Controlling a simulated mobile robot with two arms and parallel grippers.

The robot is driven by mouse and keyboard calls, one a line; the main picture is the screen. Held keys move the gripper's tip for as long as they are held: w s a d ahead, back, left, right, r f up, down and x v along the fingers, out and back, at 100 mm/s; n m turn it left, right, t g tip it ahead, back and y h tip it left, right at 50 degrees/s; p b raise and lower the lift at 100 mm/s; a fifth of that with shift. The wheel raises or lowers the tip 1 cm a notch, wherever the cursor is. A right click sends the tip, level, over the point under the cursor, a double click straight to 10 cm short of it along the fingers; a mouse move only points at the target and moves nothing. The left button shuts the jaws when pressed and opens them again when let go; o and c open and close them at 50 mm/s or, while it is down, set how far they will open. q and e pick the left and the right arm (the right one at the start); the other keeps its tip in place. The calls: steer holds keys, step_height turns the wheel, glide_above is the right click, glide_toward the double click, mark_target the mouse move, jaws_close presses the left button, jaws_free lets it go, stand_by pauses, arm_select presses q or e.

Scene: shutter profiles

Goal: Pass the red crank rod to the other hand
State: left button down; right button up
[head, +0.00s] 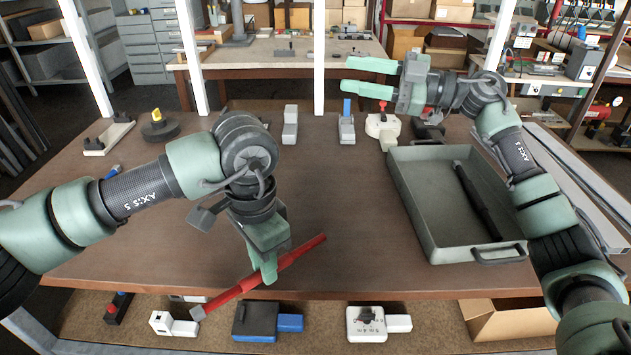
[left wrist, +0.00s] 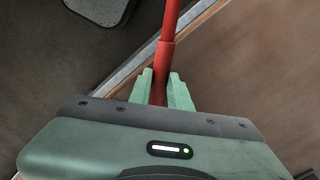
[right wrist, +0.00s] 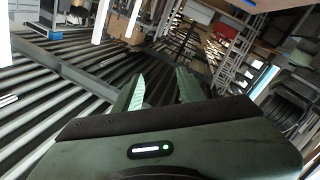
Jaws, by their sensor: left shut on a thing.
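The red crank rod (head: 236,291) is held in my left gripper (head: 268,272) above the front part of the brown table, slanting from lower left to upper right. In the left wrist view the rod (left wrist: 167,52) passes between the two green fingers (left wrist: 166,92), which are shut on it. Its grey tip shows at the lower left in the head view. My right gripper (head: 368,78) is open and empty, well away from the rod, above the far side of the table and pointing left. In the right wrist view its fingers (right wrist: 160,90) are apart with nothing between them.
A grey tray (head: 420,215) with a black rod (head: 478,200) in it stands on the right of the table (head: 350,220). Several small devices line the far edge. White posts rise behind the table. A lower shelf with more devices lies in front. The table's middle is clear.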

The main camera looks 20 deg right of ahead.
steer(key=s+a+f+n+g+h, duration=0.1)
steer(key=s+a+f+n+g, duration=0.2)
steer(key=a, duration=0.4)
steer(key=s+a+f+n+g+h, duration=0.1)
steer(key=s+a+g, duration=0.2)
steer(key=a+g, duration=0.25)
steer(key=g+h, duration=0.4)
steer(key=h, duration=0.6)
glide_toward(294, 250)
steer(key=shift+n+t, duration=0.25)
steer(key=shift+n, duration=0.15)
steer(key=x, duration=0.8)
steer(key=shift+s+f, duration=0.2)
steer(key=shift+s, duration=0.05)
jaws_close()
arm_select(q)
steer(key=c, duration=1.2)
jaws_free()
steer(key=shift+c, duration=0.2)
arm_select(e)
steer(key=shift+y, duration=0.3)
